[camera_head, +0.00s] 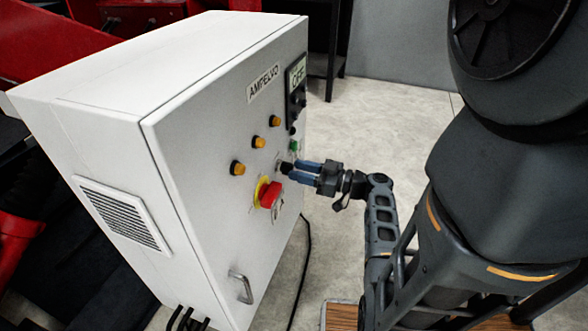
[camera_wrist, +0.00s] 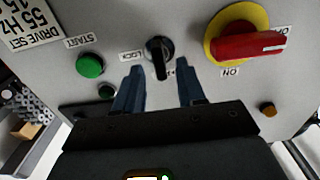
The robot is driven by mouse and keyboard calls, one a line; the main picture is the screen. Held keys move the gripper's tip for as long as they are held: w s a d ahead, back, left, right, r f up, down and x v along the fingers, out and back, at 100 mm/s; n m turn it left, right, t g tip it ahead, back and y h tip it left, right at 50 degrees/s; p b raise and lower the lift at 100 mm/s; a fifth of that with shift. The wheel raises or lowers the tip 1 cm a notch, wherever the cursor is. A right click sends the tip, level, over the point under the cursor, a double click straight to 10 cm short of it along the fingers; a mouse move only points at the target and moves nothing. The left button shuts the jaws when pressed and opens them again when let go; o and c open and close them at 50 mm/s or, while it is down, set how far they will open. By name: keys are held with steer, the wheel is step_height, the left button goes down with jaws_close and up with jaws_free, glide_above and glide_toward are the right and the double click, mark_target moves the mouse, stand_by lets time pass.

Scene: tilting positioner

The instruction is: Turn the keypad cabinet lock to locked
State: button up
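The black lock knob (camera_wrist: 158,52) is on the white cabinet (camera_head: 215,110) front, with a "LOCK" label to its left in the wrist view. A second label to its lower right is partly hidden. Its bar points down in that view, toward my gripper. My gripper (camera_wrist: 158,78) has its two blue fingers apart, one on each side of the bar, with visible gaps. In the head view my gripper (camera_head: 298,170) reaches the cabinet face from the right, at the dark knob (camera_head: 286,167); contact there is too small to tell.
A red rotary switch (camera_wrist: 248,44) on a yellow plate is right of the knob in the wrist view. A green start button (camera_wrist: 90,65) is to its left. Several amber lamps (camera_head: 258,142) dot the panel. A black cable (camera_head: 303,265) hangs near the cabinet's right side.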

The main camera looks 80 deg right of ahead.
mark_target(288, 169)
steer(key=shift+x, duration=1.2)
jaws_close()
